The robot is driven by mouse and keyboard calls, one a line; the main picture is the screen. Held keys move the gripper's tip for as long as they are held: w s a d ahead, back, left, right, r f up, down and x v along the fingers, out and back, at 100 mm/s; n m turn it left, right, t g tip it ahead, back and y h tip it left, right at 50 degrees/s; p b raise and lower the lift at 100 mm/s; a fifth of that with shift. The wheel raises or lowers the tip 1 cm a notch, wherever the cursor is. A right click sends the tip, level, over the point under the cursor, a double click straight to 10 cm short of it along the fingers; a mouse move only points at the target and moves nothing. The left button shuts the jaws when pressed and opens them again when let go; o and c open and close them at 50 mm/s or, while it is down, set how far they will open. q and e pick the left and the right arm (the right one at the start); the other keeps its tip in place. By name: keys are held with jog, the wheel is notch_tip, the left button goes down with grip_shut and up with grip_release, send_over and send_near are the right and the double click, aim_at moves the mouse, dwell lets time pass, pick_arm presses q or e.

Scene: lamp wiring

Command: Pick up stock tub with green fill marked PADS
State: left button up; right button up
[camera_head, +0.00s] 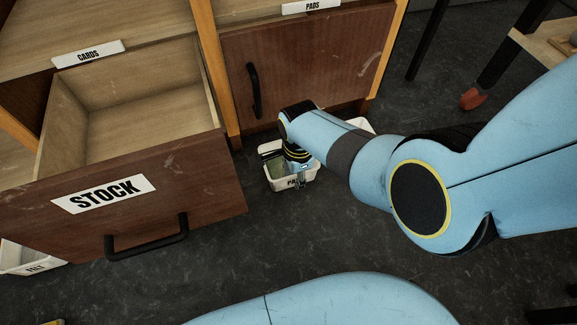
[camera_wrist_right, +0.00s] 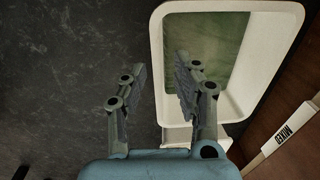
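The white stock tub (camera_head: 279,184) stands on the dark floor, with a front label that reads "PA" before my gripper covers the rest. Green fill shows inside it. In the right wrist view the tub (camera_wrist_right: 290,20) is upper right, with a flat green fill (camera_wrist_right: 205,45) in it. My right gripper (camera_wrist_right: 160,66) is open, one finger outside the tub's left wall and the other over its inside. I see gaps beside the wall and cannot tell the finger depth. In the head view my right gripper (camera_head: 299,181) is partly hidden at the tub. My left gripper is out of view.
An open, empty STOCK drawer (camera_head: 150,205) juts out left of the tub. A closed front (camera_head: 310,65) with a PADS label stands behind. Another white tub (camera_head: 358,124) is partly behind my arm. A further tub (camera_head: 30,260) sits lower left. Floor in front is clear.

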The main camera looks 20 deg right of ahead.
grip_shut()
dwell(0.3)
jog(key=shift+r, duration=0.1)
dwell(0.4)
